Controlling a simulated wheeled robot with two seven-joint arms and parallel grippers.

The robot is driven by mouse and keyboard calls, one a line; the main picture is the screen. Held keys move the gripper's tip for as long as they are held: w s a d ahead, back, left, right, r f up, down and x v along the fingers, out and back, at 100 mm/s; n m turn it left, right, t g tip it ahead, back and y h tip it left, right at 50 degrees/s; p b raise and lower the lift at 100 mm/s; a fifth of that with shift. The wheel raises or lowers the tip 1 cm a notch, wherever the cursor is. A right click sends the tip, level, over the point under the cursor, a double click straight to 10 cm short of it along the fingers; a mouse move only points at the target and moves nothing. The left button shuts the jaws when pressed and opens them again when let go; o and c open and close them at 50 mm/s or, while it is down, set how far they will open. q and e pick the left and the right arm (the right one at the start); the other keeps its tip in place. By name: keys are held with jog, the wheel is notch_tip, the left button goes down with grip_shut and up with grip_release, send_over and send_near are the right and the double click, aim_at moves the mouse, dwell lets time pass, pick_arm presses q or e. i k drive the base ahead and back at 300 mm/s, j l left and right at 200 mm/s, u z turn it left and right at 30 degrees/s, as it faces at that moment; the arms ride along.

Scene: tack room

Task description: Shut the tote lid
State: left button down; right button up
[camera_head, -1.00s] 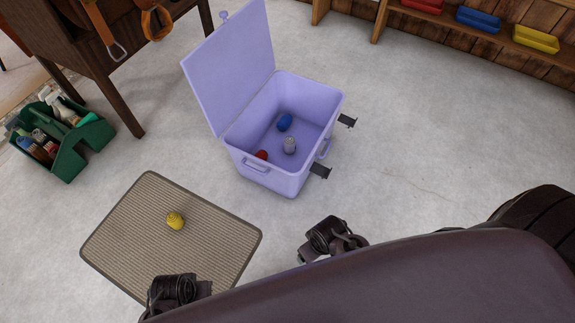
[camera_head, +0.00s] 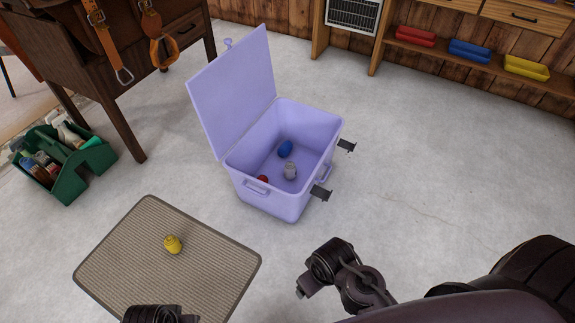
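The lavender tote (camera_head: 268,200) stands on the floor at the centre of the head view. Its lid (camera_head: 236,85) is open, raised and leaning back on the left side, with a small knob on its outer edge. Inside lie a blue item (camera_head: 285,149), a grey item (camera_head: 290,171) and a red item (camera_head: 263,179). Only a dark part of my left arm shows at the bottom edge.
A ribbed mat (camera_head: 140,255) with a yellow item (camera_head: 173,244) lies at the lower left. A green caddy (camera_head: 75,175) of bottles stands beside a dark wooden table (camera_head: 120,115). A shelf with coloured trays (camera_head: 470,50) is at the back right. The floor right of the tote is clear.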

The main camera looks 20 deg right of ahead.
aim_at(230, 92)
jog(key=i+z, duration=0.1)
jog(key=z, duration=0.5)
jog(key=i+j+z, duration=0.35)
jog(key=j+z, duration=0.15)
jog(key=j, duration=0.2)
jog(key=i+j+z, duration=0.2)
jog(key=j, duration=0.2)
